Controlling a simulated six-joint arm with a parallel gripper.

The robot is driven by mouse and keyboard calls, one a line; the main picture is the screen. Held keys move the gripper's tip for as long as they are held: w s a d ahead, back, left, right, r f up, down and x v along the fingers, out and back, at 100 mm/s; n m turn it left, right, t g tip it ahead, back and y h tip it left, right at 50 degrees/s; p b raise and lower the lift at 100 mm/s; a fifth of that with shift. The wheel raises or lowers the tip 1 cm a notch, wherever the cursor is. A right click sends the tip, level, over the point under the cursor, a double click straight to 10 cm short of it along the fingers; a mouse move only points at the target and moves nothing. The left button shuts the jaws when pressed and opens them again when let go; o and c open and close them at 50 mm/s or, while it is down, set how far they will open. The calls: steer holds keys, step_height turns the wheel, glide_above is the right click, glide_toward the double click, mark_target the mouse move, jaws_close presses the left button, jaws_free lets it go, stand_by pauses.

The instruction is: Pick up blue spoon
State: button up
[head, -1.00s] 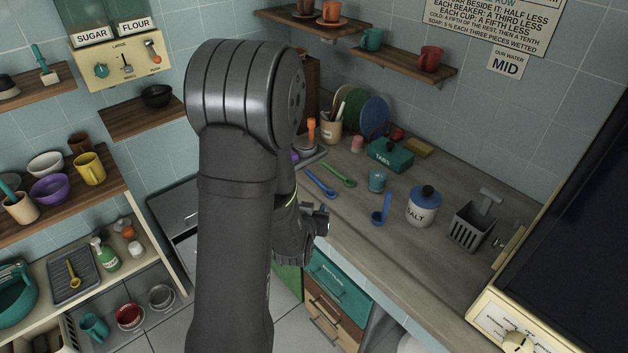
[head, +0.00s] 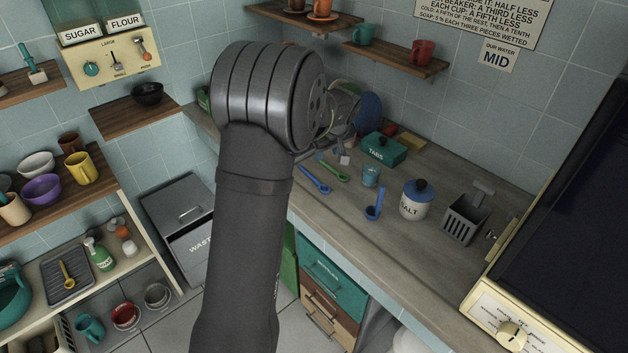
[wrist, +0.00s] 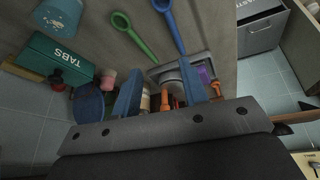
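The blue spoon (head: 314,180) lies on the counter, left of a blue ladle-like scoop (head: 375,206) and beside a green spoon (head: 333,171). In the wrist view the blue spoon (wrist: 173,27) runs from the top edge down toward my gripper, and the green spoon (wrist: 132,32) is to its left. My gripper (wrist: 159,78) shows two blue fingers spread apart with no object visibly held between them. The blue spoon's lower end is close to the right finger in the picture; I cannot tell if they touch. In the head view my arm hides most of the gripper.
A teal TABS box (head: 385,150), a teal cup (head: 370,176), a salt jar (head: 416,201) and a grey basket (head: 464,222) stand on the counter. Plates and utensils crowd the back corner behind my arm. The front strip of counter is clear.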

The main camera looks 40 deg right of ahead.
mark_target(310, 174)
steer(key=shift+n+y, duration=0.8)
steer(key=x, duration=0.4)
steer(key=w+x, duration=0.1)
steer(key=x, duration=0.4)
steer(key=w+x, duration=0.1)
steer(key=x, duration=0.4)
steer(key=shift+a+r, duration=0.1)
steer(key=shift+r, duration=0.05)
jaws_close()
